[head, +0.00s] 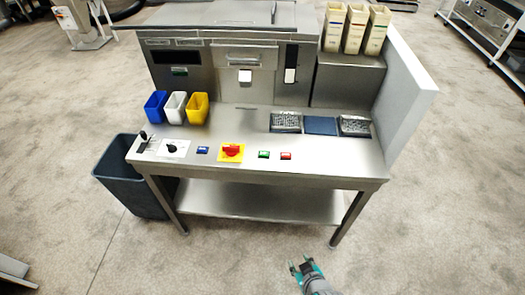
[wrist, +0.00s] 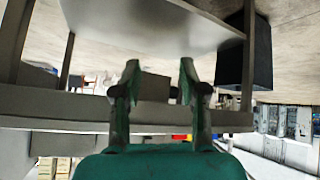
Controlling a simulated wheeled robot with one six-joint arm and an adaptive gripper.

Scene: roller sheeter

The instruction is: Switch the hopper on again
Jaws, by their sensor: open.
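The sheeter bench (head: 330,168) is a steel table with controls along its front edge. From left to right they are a black lever (head: 143,136), a black knob (head: 172,149) on a white plate, a blue button (head: 202,150), a red rotary switch (head: 231,150) on a yellow plate, a green button (head: 264,154) and a red button (head: 286,155). I cannot tell which one belongs to the hopper. My gripper (head: 300,264) is open and empty, low in front of the bench and apart from it. In the wrist view my gripper (wrist: 160,66) faces the bench's front edge (wrist: 60,110), seen upside down.
Blue, white and yellow bins (head: 197,108) stand at the back left of the bench. Dark trays (head: 321,126) lie at the right. A side panel (head: 405,105) closes the right end. A dark waste bin (head: 125,182) stands at the left. The floor in front is clear.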

